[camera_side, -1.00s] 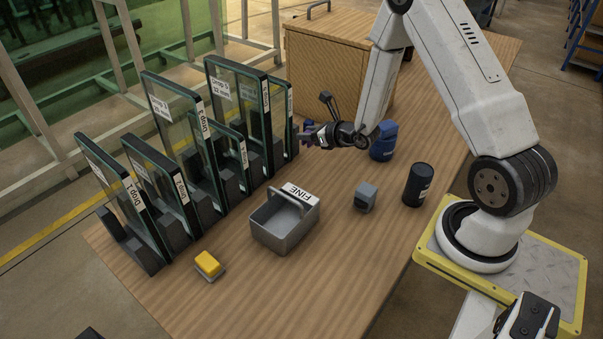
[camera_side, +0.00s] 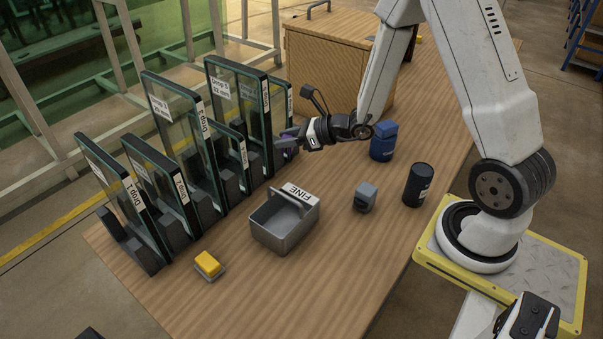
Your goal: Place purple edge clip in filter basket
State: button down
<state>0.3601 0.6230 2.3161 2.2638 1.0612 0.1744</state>
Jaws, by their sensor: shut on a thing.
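My gripper (camera_side: 288,138) is at the upper middle, beside the right end of the row of glass panes. It is shut on the purple edge clip (camera_side: 288,146), which shows only as a small dark purple patch between and below the fingers. Whether the clip touches the nearest pane cannot be told. The grey filter basket (camera_side: 268,236), with a handle and a white "FINE" label, stands upright on the table in front of and below my gripper. Its visible inside looks empty.
Labelled glass panes (camera_side: 165,185) stand in dark holders along the left. A yellow-topped block (camera_side: 208,263), a grey block (camera_side: 365,196), a black cylinder (camera_side: 418,185) and a blue container (camera_side: 383,142) stand on the table (camera_side: 330,280). A wooden box (camera_side: 325,70) is behind.

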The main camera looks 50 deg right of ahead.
aim_at(284, 195)
jog(key=s+a+r+n+g+y, duration=0.3)
jog(key=s+a+n, duration=0.1)
jog(key=a, duration=0.4)
jog(key=shift+s+r, duration=0.4)
jog(key=shift+s, duration=0.4)
jog(key=shift+f, duration=0.1)
jog(key=shift+f+y, duration=0.3)
jog(key=shift+f, duration=1.6)
jog(key=shift+f, duration=2)
jog(key=shift+f, duration=0.15)
jog(key=shift+c, duration=1.5)
grip_release()
